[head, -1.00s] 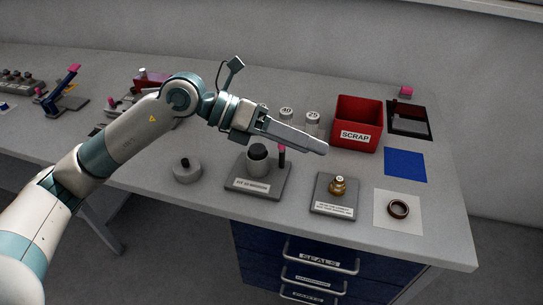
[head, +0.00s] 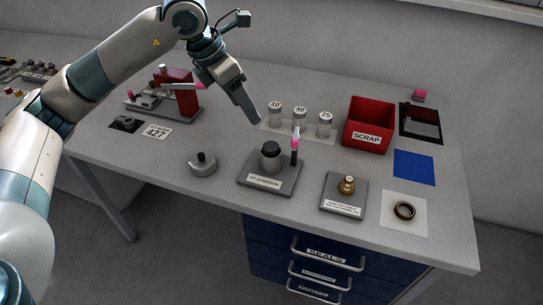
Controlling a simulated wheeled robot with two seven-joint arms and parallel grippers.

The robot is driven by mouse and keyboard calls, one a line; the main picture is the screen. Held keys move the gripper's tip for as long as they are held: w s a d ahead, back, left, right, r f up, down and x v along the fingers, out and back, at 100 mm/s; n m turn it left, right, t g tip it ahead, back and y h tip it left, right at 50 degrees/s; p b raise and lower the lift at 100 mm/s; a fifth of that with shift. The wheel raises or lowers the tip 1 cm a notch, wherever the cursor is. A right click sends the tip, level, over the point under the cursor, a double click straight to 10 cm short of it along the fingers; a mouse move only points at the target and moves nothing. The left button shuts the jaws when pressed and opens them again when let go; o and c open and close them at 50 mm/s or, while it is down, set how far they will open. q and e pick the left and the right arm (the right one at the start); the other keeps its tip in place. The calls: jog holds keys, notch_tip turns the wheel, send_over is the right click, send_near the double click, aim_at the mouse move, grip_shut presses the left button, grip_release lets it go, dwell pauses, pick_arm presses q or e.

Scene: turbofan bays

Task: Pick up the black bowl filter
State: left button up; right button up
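A grey cylinder with a black top (head: 270,157) stands upright on a dark labelled stand (head: 285,188) at the middle of the bench. A low grey round part with a black knob (head: 202,166) sits to its left. I cannot tell for sure which thing is the black bowl filter. Three clear-sided canisters with pale lids marked 10 (head: 275,115), 40 (head: 299,116) and 25 (head: 324,124) stand behind the stand. My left gripper (head: 252,112) points down above the bench, left of the 10 canister; its fingers show edge-on, touching nothing I can make out. My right gripper is not in view.
A red SCRAP bin (head: 368,122) stands right of the canisters. A pink-topped black tool (head: 295,148) stands upright on the stand. A brass fitting (head: 347,185), a dark ring (head: 404,210) and a blue mat (head: 414,167) lie right. A red device (head: 181,97) stands left.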

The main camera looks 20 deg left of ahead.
pick_arm(q)
jog(key=p, duration=0.5)
send_near(270, 147)
jog(key=f, duration=0.2)
jog(key=shift+w+d+f, duration=0.2)
jog(key=shift+d+f, duration=0.1)
jog(key=shift+d, duration=0.05)
jog(key=shift+p+x, duration=1)
jog(key=shift+p, duration=0.1)
jog(key=shift+w+p+x, duration=0.2)
jog(key=shift+p+x, duration=0.35)
jog(key=shift+x, duration=0.5)
jog(key=shift+w+f, duration=0.15)
jog(key=shift+f, duration=0.35)
grip_shut()
